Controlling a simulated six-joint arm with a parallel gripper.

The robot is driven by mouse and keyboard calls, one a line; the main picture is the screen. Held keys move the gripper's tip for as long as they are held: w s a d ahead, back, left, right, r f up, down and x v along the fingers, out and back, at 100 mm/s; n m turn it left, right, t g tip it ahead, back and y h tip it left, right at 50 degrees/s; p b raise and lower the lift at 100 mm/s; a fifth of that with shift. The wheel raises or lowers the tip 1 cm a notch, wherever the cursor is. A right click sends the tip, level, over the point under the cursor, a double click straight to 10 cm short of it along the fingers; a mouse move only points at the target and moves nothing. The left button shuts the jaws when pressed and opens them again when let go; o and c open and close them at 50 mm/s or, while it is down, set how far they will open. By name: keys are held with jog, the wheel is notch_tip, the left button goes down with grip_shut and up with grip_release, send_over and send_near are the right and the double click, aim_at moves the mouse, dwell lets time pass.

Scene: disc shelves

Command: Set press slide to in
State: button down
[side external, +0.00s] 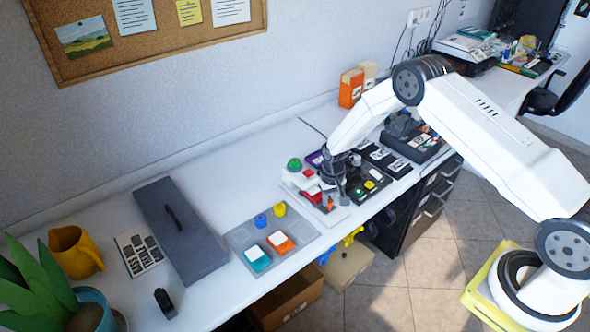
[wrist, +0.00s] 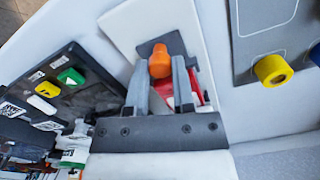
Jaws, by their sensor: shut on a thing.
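The press slide shows as an orange knob (wrist: 160,62) over a dark base on a white plate (wrist: 125,25) in the wrist view. My gripper (wrist: 160,75) is shut on the orange knob, with one grey finger on each side of it. In the side external view my gripper (side external: 333,205) points down at the white plate (side external: 338,218) near the front of the table. A red part (wrist: 200,92) shows behind the right finger. The lower part of the slide is hidden by the fingers.
A dark panel (wrist: 95,95) with green and yellow buttons lies left of the plate in the wrist view. A grey tray (side external: 295,257) with coloured knobs and blocks lies left in the side view. A long grey box (side external: 190,255) lies beyond it.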

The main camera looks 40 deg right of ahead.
jog(key=shift+c, duration=2.3)
grip_release()
jog(key=shift+r, duration=0.1)
jog(key=shift+r, duration=3.8)
jog(key=shift+c, duration=1.3)
